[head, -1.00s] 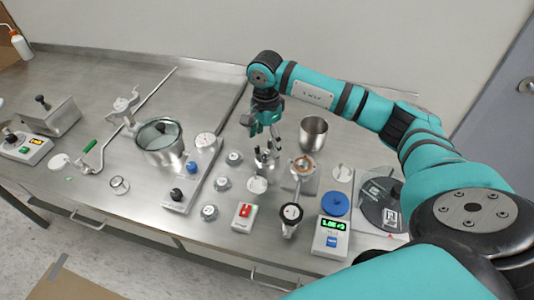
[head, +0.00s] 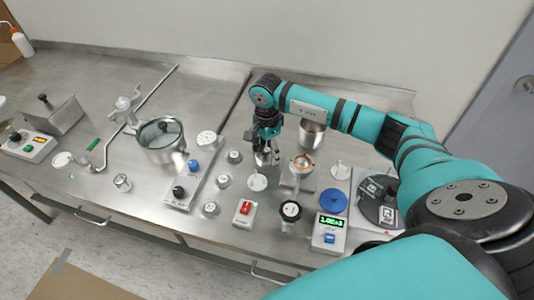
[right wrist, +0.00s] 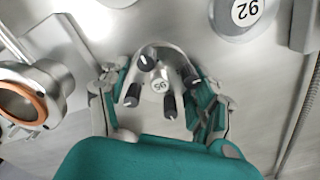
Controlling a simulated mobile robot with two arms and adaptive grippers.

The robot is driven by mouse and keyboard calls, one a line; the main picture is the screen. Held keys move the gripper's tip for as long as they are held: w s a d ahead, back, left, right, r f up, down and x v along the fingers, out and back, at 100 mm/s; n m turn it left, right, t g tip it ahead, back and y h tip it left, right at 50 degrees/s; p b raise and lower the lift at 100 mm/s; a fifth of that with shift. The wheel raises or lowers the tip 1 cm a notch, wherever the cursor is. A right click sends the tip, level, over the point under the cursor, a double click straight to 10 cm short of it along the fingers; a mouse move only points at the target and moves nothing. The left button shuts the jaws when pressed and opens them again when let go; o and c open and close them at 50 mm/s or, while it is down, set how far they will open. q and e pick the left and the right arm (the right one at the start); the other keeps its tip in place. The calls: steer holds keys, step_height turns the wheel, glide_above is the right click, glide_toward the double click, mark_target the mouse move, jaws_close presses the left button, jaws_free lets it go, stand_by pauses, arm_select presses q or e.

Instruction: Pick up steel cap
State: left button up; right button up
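My left gripper is not in view.
A copper-rimmed steel device (head: 302,165) stands just right of the gripper, with a steel cup (head: 312,134) behind. A white disc (head: 257,182) lies in front. A scale (head: 329,232) is front right.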

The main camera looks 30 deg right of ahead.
steer(key=c, duration=0.4)
